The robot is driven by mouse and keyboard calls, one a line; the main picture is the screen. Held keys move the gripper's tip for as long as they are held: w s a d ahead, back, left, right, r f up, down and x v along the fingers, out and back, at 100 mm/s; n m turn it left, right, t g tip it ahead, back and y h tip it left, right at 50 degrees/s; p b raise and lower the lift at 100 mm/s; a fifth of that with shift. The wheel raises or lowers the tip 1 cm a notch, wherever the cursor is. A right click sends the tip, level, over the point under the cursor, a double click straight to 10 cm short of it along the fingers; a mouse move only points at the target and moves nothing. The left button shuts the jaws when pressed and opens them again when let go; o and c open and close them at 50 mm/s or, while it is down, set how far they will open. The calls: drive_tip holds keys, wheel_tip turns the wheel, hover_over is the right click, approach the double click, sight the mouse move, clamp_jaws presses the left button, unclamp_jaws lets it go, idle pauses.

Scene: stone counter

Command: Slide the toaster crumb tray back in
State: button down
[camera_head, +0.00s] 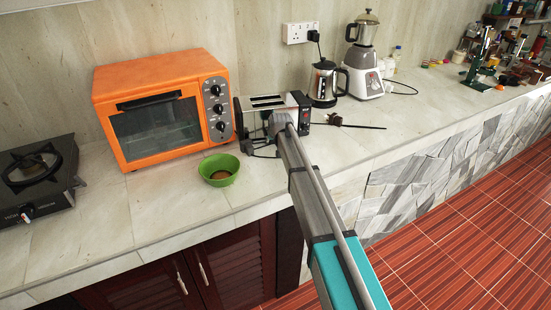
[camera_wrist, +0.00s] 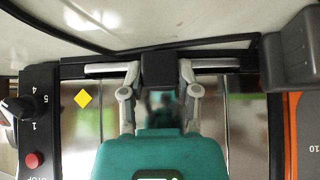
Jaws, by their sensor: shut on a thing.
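The silver and black toaster (camera_head: 268,101) stands on the counter between the orange oven and the kettle. In the wrist view its shiny metal side (camera_wrist: 232,120) fills the middle, with a dark control panel (camera_wrist: 40,120) and red button at the left. A small black block (camera_wrist: 158,68), which looks like the crumb tray's handle, sits at the toaster's lower edge. My gripper (camera_wrist: 160,72) is shut on this block, one finger on each side. How far the tray sticks out cannot be told. In the head view, my arm hides the gripper's contact.
The orange oven (camera_head: 160,108) stands close left of the toaster, with a green bowl (camera_head: 219,169) in front. A kettle (camera_head: 323,84) and blender (camera_head: 365,55) stand to the right. A dark utensil-like object (camera_head: 335,120) lies nearby. The counter front right is clear.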

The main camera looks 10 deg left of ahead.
drive_tip(key=shift+w+a, duration=0.15)
drive_tip(key=shift+w, duration=0.25)
drive_tip(key=shift+c, duration=1.3)
unclamp_jaws()
drive_tip(key=shift+s, duration=0.1)
drive_tip(key=shift+s, duration=0.15)
drive_tip(key=s+d, duration=0.1)
drive_tip(key=s, duration=0.4)
drive_tip(key=s+d, duration=0.2)
drive_tip(key=s, duration=0.3)
drive_tip(key=s+d, duration=0.2)
drive_tip(key=s, duration=0.3)
drive_tip(key=shift+d, duration=0.25)
drive_tip(key=shift+w, duration=0.1)
drive_tip(key=s+d+r+m+g+h+p, duration=0.1)
drive_tip(key=s+d+m+g+p, duration=0.1)
drive_tip(key=s+d, duration=0.9)
drive_tip(key=s+d+m+g+h+p, duration=0.1)
drive_tip(key=s+d+g, duration=0.4)
drive_tip(key=s+d, duration=0.7)
drive_tip(key=s+m+p, duration=0.1)
drive_tip(key=s+p, duration=0.1)
drive_tip(key=s, duration=0.3)
drive_tip(key=shift+s+d+r+h+p, duration=0.2)
drive_tip(key=shift+s+r+h+p, duration=0.05)
drive_tip(key=shift+r+h+p, duration=0.1)
